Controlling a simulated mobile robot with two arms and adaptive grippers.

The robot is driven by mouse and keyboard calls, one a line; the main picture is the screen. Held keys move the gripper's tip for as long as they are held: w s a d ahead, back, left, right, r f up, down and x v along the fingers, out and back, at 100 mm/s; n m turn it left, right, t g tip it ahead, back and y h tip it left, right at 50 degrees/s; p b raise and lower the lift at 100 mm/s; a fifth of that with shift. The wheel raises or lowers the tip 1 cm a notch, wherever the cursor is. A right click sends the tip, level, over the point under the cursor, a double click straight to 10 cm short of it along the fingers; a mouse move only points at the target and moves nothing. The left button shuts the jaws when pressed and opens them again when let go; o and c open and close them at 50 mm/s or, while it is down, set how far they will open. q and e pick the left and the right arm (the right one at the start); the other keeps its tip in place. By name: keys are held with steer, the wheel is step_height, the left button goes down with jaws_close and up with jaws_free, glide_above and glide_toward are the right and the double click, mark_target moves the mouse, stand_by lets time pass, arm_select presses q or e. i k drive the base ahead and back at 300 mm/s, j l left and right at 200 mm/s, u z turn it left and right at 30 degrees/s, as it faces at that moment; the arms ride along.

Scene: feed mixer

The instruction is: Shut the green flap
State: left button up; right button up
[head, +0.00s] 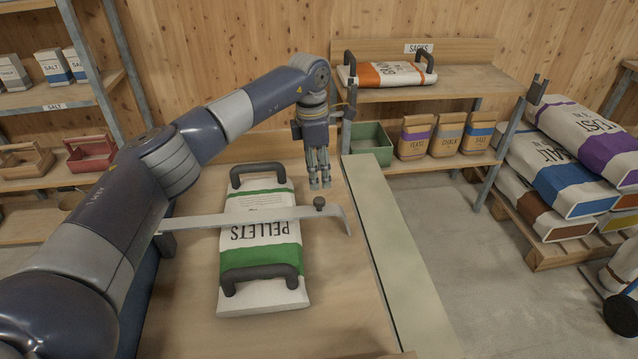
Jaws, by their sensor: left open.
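A long pale green flap (402,255) runs along the right edge of the wooden worktop (335,300). It lies outward beside the worktop, with a thin gap line between them; its exact angle is hard to tell. My left gripper (320,186) points down near the far right part of the worktop, just left of the flap's far end. Its fingers are open, with nothing between them, and look apart from the flap. My right gripper is not in view.
A PELLETS sack (262,185) with black handles lies on the worktop. A metal bar (265,217) with a black knob (320,203) crosses over it. A green bin (371,147) and small bags stand on a shelf behind.

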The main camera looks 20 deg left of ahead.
mark_target(421, 324)
steer(key=k+l, duration=0.1)
steer(key=l, duration=0.45)
steer(key=k+l, duration=0.1)
steer(key=l, duration=0.45)
steer(key=k+l, duration=0.1)
steer(key=l, duration=0.45)
steer(key=k+l, duration=0.1)
steer(key=l, duration=0.45)
